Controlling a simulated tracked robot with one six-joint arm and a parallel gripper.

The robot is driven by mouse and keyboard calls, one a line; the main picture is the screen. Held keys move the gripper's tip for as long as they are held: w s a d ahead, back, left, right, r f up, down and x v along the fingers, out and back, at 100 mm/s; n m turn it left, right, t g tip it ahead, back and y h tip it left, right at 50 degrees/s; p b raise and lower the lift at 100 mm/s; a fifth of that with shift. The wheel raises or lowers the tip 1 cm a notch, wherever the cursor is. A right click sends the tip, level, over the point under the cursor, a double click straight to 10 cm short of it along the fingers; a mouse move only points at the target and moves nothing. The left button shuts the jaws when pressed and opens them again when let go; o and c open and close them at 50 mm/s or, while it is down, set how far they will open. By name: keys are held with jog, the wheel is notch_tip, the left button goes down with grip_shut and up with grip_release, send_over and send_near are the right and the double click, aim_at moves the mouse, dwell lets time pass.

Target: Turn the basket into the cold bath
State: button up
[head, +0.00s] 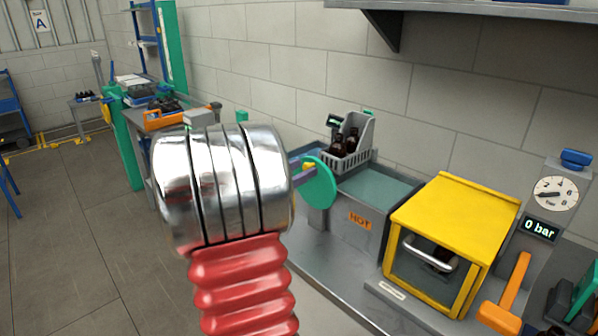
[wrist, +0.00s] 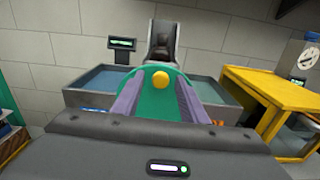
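The grey basket (head: 357,150) holds dark amber bottles (head: 337,146) and sits at the back of the two baths. In the wrist view the basket (wrist: 175,42) stands behind a green disc (wrist: 160,106) with a yellow knob (wrist: 160,80). The bath marked HOT (head: 375,187) has teal water and is at right. The other bath (wrist: 92,79), with bluer water, is at left and partly hidden. My gripper (wrist: 161,84) is open, its purple fingers on either side of the knob. I cannot tell whether they touch it. The disc also shows in the head view (head: 320,183).
A yellow box (head: 445,215) with a handled glass front stands right of the HOT bath. Beyond it are a gauge (head: 554,194) and a "0 bar" display (head: 541,230). A small display (wrist: 122,44) stands behind the left bath. A shelf (head: 460,10) overhangs the wall.

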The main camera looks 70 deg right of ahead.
jog(key=shift+c, duration=0.6)
grip_shut()
